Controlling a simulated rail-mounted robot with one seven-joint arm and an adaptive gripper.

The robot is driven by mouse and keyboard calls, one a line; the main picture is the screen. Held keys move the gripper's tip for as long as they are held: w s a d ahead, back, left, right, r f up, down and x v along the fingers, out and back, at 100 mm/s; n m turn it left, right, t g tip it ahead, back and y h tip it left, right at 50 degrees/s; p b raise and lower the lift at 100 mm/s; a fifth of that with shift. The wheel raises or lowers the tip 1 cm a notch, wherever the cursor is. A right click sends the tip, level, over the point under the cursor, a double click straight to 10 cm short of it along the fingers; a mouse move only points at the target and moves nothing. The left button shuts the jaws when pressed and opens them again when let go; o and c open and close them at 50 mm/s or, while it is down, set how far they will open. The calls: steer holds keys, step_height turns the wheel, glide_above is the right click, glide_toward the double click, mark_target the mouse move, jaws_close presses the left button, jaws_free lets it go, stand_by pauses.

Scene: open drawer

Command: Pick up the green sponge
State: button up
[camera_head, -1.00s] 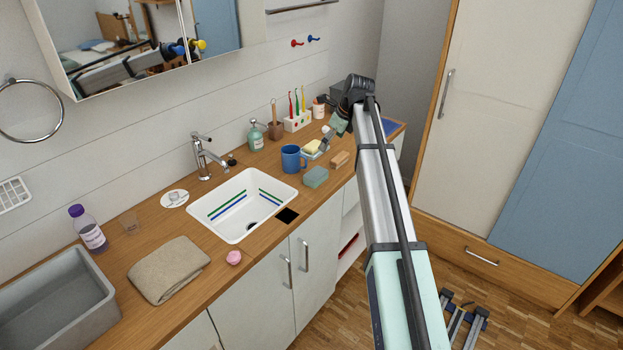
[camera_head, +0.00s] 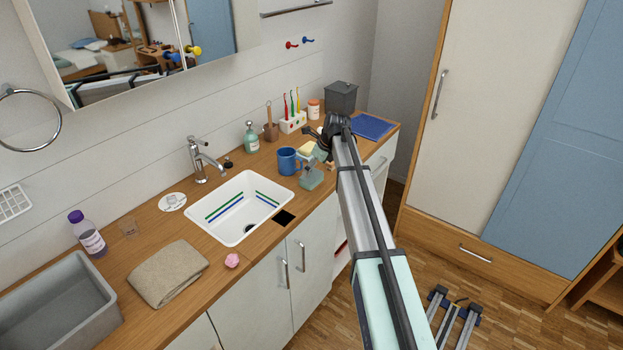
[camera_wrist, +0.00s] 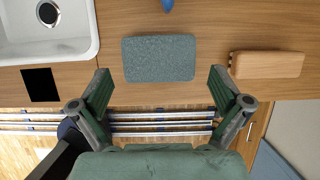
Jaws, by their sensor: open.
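The green sponge (camera_head: 311,180) lies flat on the wooden counter near its front edge, right of the sink. In the wrist view the sponge (camera_wrist: 158,58) is a grey-green rectangle with rounded corners, in full view. My gripper (camera_wrist: 160,82) is open and empty there, its two fingers spread wider than the sponge and apart from it, on its front-edge side. In the head view my gripper (camera_head: 316,158) is over the sponge's area, and partly hides the things behind it.
The sink (camera_head: 240,207) and a black square (camera_head: 284,217) are to the left. A toothbrush holder (camera_head: 293,122) stands further back.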

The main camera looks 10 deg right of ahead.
mark_target(312, 175)
steer(key=shift+s+p+x, duration=0.15)
steer(key=shift+p+x, duration=0.4)
steer(key=shift+x, duration=0.75)
steer(key=shift+s+p+x, duration=0.1)
steer(key=shift+p+x, duration=0.45)
steer(key=shift+x, duration=0.75)
steer(key=shift+d, duration=0.1)
steer(key=c, duration=0.4)
step_height(312, 175, up, 20)
steer(key=b, duration=0.4)
steer(key=shift+b, duration=0.3)
steer(key=shift+o, duration=0.6)
steer(key=c, duration=0.4)
steer(key=shift+r+p, duration=0.1)
steer(key=shift+p, duration=0.35)
